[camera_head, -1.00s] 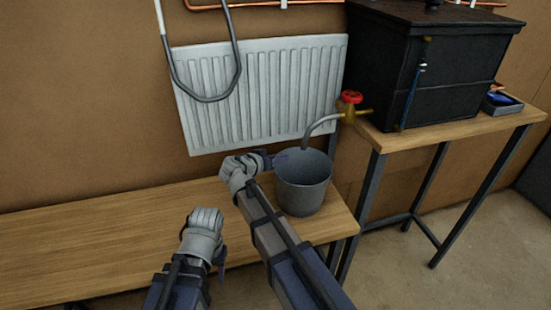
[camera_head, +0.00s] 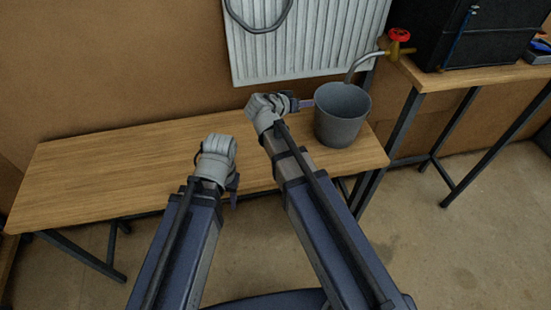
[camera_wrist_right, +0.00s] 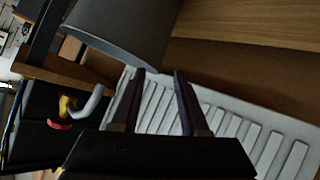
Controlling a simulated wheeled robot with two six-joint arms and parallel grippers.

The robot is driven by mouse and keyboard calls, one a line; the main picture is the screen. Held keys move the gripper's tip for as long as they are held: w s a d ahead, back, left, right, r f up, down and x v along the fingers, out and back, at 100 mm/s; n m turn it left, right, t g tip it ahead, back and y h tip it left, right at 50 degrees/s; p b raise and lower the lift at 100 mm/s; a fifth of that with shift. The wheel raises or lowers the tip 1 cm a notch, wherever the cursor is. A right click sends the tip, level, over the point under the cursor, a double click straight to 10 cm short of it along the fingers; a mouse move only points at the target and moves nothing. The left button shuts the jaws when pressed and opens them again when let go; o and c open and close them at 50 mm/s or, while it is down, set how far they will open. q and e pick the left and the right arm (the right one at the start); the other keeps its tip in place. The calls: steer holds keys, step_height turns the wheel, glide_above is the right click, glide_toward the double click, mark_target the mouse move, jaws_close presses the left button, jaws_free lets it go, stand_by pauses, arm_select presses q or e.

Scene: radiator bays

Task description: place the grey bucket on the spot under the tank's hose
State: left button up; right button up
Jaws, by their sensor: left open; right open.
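The grey bucket (camera_head: 341,117) stands upright near the right end of the low wooden bench. The end of the grey hose (camera_head: 352,72) from the tank (camera_head: 482,32) hangs over its mouth. A spot under the bucket is hidden. My right gripper (camera_head: 304,103) is open and empty, just left of the bucket near its rim. In the right wrist view its two dark fingers (camera_wrist_right: 158,74) are apart, with the bucket (camera_wrist_right: 125,30) beside their tips. I cannot tell whether they touch. My left gripper (camera_head: 235,190) is open and empty over the bench's front edge.
The low bench (camera_head: 110,160) is bare left of my arms. A white radiator (camera_head: 300,45) hangs on the wall behind. A red-handled tap (camera_head: 400,37) sits on the tank. The tank stands on a higher table (camera_head: 470,75) to the right.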

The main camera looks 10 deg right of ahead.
steer(key=s+a+f+n+g+y, duration=0.4)
steer(key=s+a, duration=0.3)
steer(key=s, duration=0.5)
steer(key=s+a+f+n+g+y, duration=0.3)
steer(key=s+a+f, duration=0.4)
steer(key=s, duration=0.5)
steer(key=a+n+y, duration=0.1)
steer(key=n, duration=0.1)
steer(key=shift+s+a+n+g, duration=0.15)
steer(key=shift+a+n+g, duration=0.15)
steer(key=shift+g, duration=0.1)
